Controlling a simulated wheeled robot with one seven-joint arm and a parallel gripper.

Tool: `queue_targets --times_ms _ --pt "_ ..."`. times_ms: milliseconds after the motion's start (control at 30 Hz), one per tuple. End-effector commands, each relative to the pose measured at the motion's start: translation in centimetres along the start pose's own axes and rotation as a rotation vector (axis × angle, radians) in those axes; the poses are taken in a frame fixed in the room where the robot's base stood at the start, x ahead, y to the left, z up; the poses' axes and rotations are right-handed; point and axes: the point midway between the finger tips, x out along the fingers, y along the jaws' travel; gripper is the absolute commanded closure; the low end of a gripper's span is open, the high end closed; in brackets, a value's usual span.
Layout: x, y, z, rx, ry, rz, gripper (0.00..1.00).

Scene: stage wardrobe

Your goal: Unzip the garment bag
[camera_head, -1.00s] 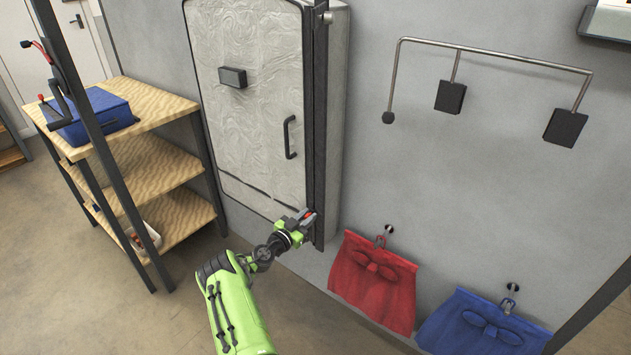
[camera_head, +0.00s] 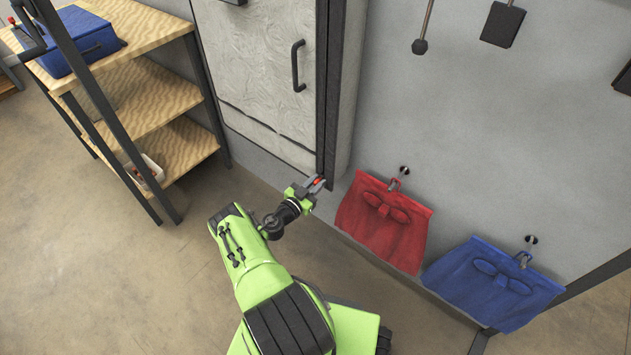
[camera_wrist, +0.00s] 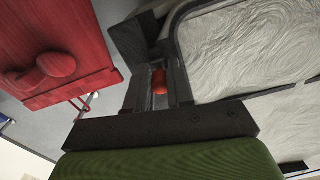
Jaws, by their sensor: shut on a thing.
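The garment bag (camera_head: 262,70) is a pale grey, wrinkled bag with a dark handle, hanging upright against the wall. A dark zip strip (camera_head: 330,90) runs down its right side. My gripper (camera_head: 319,183) is at the lower end of this strip, shut on a small red zip pull (camera_head: 318,182). In the wrist view the red pull (camera_wrist: 159,78) sits between the two grey fingers, with the pale bag front (camera_wrist: 250,45) to the right. The fingers partly hide the pull. Whether the bag's edge is parted cannot be told.
A red skirt (camera_head: 385,222) and a blue skirt (camera_head: 492,283) hang on wall hooks right of my gripper. A wooden shelf unit (camera_head: 150,115) with a blue case (camera_head: 78,42) stands left. Metal posts frame the view. The floor between is bare.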

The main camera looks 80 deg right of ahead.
Motion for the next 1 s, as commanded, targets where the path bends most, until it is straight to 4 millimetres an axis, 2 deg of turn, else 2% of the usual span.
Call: queue_targets --times_ms 67,100,200,233,467,567,667,1000 --pt "-0.1 0.1 0.5 0.005 -0.013 0.002 1.0" --pt "-0.1 0.1 0.5 0.005 -0.013 0.002 0.72" --pt "-0.1 0.1 0.4 0.003 -0.011 0.002 0.57" --pt "-0.1 0.1 0.4 0.003 -0.011 0.002 0.55" --pt "-0.1 0.1 0.2 0.001 -0.008 0.001 0.55" --pt "-0.7 0.0 0.2 0.0 -0.01 0.001 0.55" --pt "-2.6 -0.1 0.0 -0.003 -0.01 -0.003 0.55" --pt "-12.2 -0.2 -0.1 -0.002 -0.01 -0.007 0.55"
